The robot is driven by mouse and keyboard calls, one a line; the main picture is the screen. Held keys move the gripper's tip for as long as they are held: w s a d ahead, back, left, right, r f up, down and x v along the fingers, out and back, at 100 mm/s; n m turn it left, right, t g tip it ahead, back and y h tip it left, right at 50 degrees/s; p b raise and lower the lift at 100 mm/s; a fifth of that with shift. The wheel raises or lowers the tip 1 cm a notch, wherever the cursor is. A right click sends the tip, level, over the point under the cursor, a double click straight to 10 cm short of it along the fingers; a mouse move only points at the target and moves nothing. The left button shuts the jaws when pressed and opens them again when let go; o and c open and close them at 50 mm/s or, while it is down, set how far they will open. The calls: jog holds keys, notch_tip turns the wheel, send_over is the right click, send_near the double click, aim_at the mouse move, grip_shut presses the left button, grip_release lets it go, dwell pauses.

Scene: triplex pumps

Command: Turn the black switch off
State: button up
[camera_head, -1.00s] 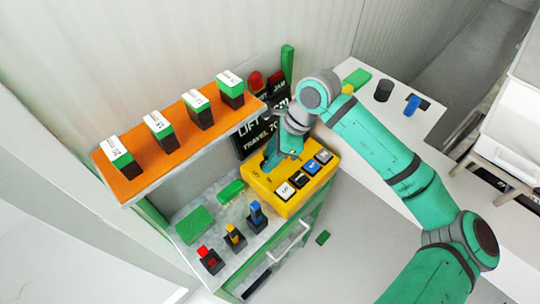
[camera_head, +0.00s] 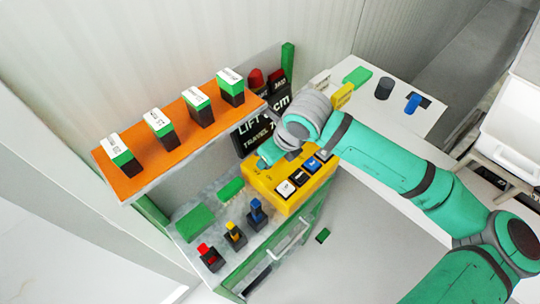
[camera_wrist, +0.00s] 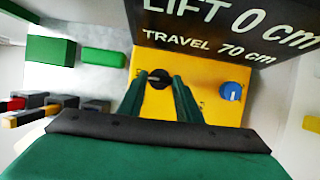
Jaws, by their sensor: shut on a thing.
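The black switch (camera_wrist: 158,80) is a round black knob with a pale mark, on the yellow control panel (camera_wrist: 206,72). It shows in the wrist view between my gripper's two green fingertips. My gripper (camera_wrist: 160,77) is shut on it, with a finger at each side. In the head view my gripper (camera_head: 268,160) reaches down to the left part of the yellow panel (camera_head: 290,209), and the wrist covers the black switch there. A blue round knob (camera_wrist: 231,92) sits right of my fingers in the wrist view.
A black display reading LIFT 0 cm, TRAVEL 70 cm (camera_wrist: 235,22) stands right behind the panel. An orange shelf (camera_head: 145,182) with several labelled blocks is at the left. Small red, yellow and blue levers (camera_head: 256,212) stand at the panel's left. A white table (camera_head: 370,120) is behind.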

jog(key=shift+m, duration=0.3)
jog(key=o, duration=0.8)
jog(key=shift+c, duration=0.2)
jog(key=shift+d+r, duration=0.2)
jog(key=shift+r, duration=0.2)
jog(key=s+d, duration=0.3)
jog(key=s, duration=0.1)
jog(key=s+d, duration=0.3)
jog(key=d, duration=0.1)
jog(key=shift+s+d+r, duration=0.1)
jog(key=shift+s+r, duration=0.05)
jog(key=shift+s, duration=0.2)
jog(key=shift+s+d, duration=0.45)
jog(key=shift+s, duration=0.15)
